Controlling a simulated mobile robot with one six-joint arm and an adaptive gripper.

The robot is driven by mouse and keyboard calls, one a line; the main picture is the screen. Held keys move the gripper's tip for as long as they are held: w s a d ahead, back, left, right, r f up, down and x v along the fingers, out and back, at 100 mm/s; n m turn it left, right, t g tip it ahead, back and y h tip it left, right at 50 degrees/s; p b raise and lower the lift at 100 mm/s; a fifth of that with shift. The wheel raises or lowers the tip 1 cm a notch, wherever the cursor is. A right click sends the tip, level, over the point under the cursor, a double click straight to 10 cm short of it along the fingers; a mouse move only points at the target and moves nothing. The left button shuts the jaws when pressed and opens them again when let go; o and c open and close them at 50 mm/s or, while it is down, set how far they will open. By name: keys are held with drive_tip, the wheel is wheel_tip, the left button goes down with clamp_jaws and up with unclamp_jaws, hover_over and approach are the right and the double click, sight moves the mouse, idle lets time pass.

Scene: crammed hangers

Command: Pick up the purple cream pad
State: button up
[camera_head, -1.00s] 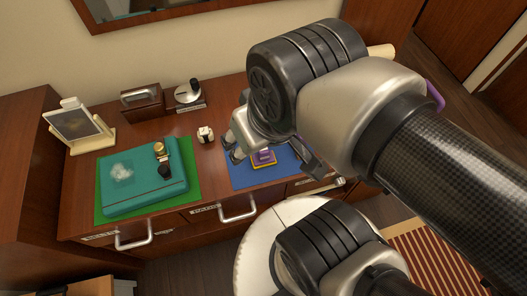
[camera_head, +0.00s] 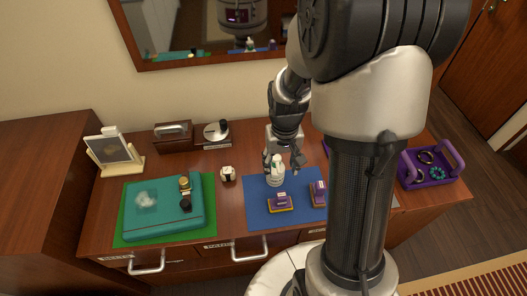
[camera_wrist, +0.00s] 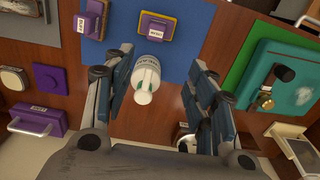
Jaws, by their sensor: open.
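Two small purple pads lie on the blue mat (camera_head: 252,215). One, on a yellow base (camera_head: 279,203), is near the mat's middle; it also shows at the top of the wrist view (camera_wrist: 157,28). The other (camera_head: 318,192) is to its right, partly cut off in the wrist view (camera_wrist: 90,20). Their labels are too small to read. A third purple pad (camera_wrist: 48,78) shows at left in the wrist view. My gripper (camera_head: 285,163) is open and empty, above the mat's back edge. A white bottle (camera_wrist: 146,78) appears between its fingers; I cannot tell whether they surround it.
The white bottle (camera_head: 276,172) stands behind the yellow-based pad. A purple tray (camera_head: 432,178) sits right. A purple box with a metal handle (camera_wrist: 38,120) shows in the wrist view.

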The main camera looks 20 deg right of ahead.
sight(282, 195)
wheel_tip(282, 195, down, 13)
drive_tip(key=b, duration=0.3)
drive_tip(key=shift+d+r+b, duration=0.1)
drive_tip(key=shift+b, duration=0.3)
drive_tip(key=f+b, duration=0.1)
drive_tip(key=f, duration=0.1)
drive_tip(key=s+f+b, duration=0.1)
drive_tip(key=f, duration=0.2)
drive_tip(key=shift+s+d+f, duration=0.1)
drive_tip(key=shift+d+f, duration=0.05)
drive_tip(key=shift+d, duration=0.05)
drive_tip(key=shift+c, duration=0.6)
clamp_jaws()
wheel_tip(282, 195, up, 20)
drive_tip(key=p, duration=0.6)
